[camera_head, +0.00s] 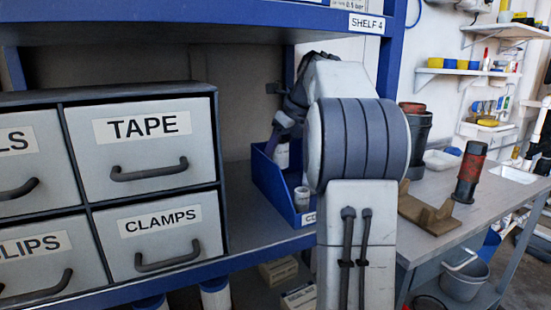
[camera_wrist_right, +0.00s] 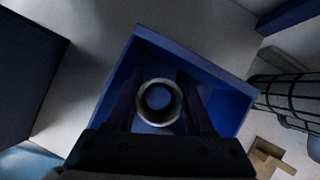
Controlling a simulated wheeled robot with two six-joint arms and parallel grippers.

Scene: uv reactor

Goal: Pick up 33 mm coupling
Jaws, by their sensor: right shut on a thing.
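A pale, ring-shaped coupling (camera_wrist_right: 159,101) sits between the two dark fingers of my right gripper (camera_wrist_right: 160,106) in the right wrist view. The fingers are shut on it, over a blue bin (camera_wrist_right: 226,101). In the head view the right gripper (camera_head: 280,132) reaches down into the same blue bin (camera_head: 272,189) on the shelf, partly hidden by my arm. A pale piece (camera_head: 282,156) shows just under the fingers. Another pale, round-ended piece (camera_head: 302,198) stands at the bin's front. I cannot read sizes on them. My left gripper is not in view.
A grey drawer cabinet (camera_head: 221,180) stands left of the bin. Shelf 4 (camera_head: 200,20) overhangs it. On the right, a workbench (camera_head: 490,198) holds a dark red-and-black cylinder (camera_head: 469,172) and a brown holder (camera_head: 427,214). My right arm blocks the middle.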

